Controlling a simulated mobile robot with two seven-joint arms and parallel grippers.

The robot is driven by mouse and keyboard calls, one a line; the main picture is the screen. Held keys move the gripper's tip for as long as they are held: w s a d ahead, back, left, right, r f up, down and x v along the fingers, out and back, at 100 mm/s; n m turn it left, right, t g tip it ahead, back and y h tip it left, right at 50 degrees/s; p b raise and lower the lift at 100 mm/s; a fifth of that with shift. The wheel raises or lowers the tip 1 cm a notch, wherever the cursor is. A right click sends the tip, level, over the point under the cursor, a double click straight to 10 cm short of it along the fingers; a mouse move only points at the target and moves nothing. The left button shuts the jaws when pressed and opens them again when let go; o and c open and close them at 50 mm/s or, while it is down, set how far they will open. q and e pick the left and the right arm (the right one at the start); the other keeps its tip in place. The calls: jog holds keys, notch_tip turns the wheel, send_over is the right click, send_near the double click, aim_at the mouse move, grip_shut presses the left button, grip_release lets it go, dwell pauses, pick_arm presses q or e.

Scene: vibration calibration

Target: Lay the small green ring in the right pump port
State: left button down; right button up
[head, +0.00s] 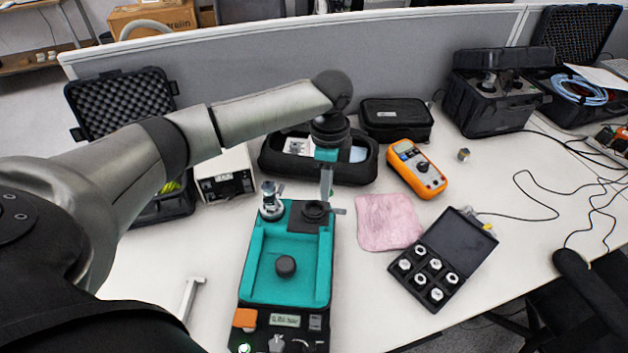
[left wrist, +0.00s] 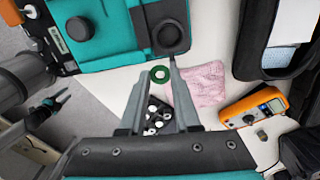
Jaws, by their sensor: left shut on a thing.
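The small green ring (left wrist: 160,75) is between the fingertips of my left gripper (left wrist: 156,75), which is shut on it. In the head view my left gripper (head: 328,185) points down over the back right of the teal pump (head: 250,270); the ring cannot be made out there. The right pump port (head: 315,211) is a dark round opening just below and left of the fingers. In the left wrist view the port (left wrist: 170,37) lies a little beyond the ring, apart from it. The left port carries a metal fitting (head: 271,202). My right gripper is not in view.
A pink cloth (head: 388,222) and an open black box of several metal pieces (head: 442,262) lie right of the pump. An orange multimeter (head: 417,168) and a black case (head: 362,172) are behind. A white bracket (head: 190,297) lies at left.

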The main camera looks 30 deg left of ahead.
pick_arm(q)
jog(key=a+f+m, duration=0.3)
jog(key=shift+w+a, duration=0.3)
jog(key=shift+w, duration=0.05)
jog(key=shift+f+b, duration=0.75)
jog(key=shift+b, duration=0.1)
jog(key=shift+f+b, duration=1.65)
jog(key=shift+b, duration=0.4)
jog(key=c, duration=0.5)
grip_release()
jog(key=shift+c, duration=0.2)
jog(key=shift+r, duration=0.15)
